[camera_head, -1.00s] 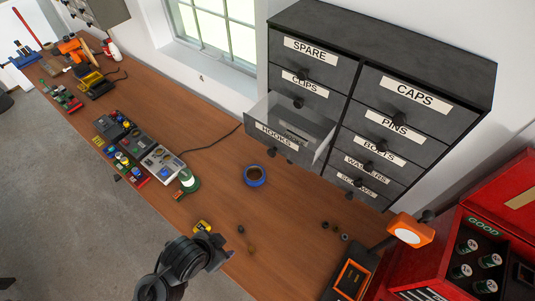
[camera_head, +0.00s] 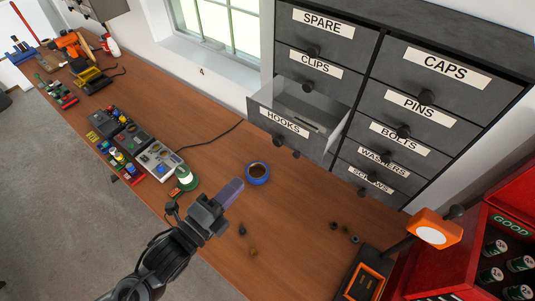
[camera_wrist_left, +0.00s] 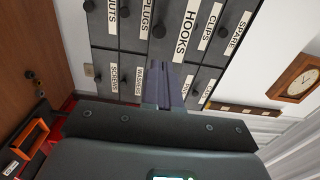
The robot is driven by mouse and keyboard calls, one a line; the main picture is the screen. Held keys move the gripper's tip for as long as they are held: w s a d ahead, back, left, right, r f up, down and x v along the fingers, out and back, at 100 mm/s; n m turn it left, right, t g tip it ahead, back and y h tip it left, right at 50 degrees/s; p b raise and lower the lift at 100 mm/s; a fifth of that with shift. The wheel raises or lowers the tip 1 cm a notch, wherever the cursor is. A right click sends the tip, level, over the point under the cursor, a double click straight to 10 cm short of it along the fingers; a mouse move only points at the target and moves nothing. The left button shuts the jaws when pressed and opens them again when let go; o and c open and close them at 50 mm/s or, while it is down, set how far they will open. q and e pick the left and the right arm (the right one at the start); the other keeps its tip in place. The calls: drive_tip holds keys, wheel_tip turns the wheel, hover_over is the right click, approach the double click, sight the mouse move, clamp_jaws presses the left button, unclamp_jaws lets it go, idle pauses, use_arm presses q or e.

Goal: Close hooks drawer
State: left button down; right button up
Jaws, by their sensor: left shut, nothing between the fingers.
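The hooks drawer (camera_head: 305,133) is pulled out of the dark grey cabinet (camera_head: 365,75), with its interior showing. Its front carries a white HOOKS label and a dark round knob. In the left wrist view the hooks drawer front (camera_wrist_left: 177,42) is ahead of my fingers, its label sideways. My left gripper (camera_head: 231,192) is shut and empty, above the bench to the lower left of the drawer and apart from it. Its fingers also show in the wrist view (camera_wrist_left: 164,86). My right gripper is not in view.
A blue tape roll (camera_head: 257,173) lies on the wooden bench (camera_head: 285,220) between my gripper and the cabinet. A green-and-white spool (camera_head: 186,179) stands left of the gripper. An orange lamp (camera_head: 433,229) and a red cabinet (camera_head: 475,262) are at the right.

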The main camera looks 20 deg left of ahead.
use_arm(q)
drive_tip(key=w+b, duration=0.1)
drive_tip(key=b, duration=0.2)
approach(277, 144)
drive_tip(key=x, duration=0.5)
drive_tip(key=shift+w+r, duration=0.2)
drive_tip(key=shift+w, duration=0.15)
drive_tip(key=shift+w+d+f, duration=0.1)
drive_tip(key=shift+w+d, duration=0.1)
drive_tip(key=shift+w, duration=0.35)
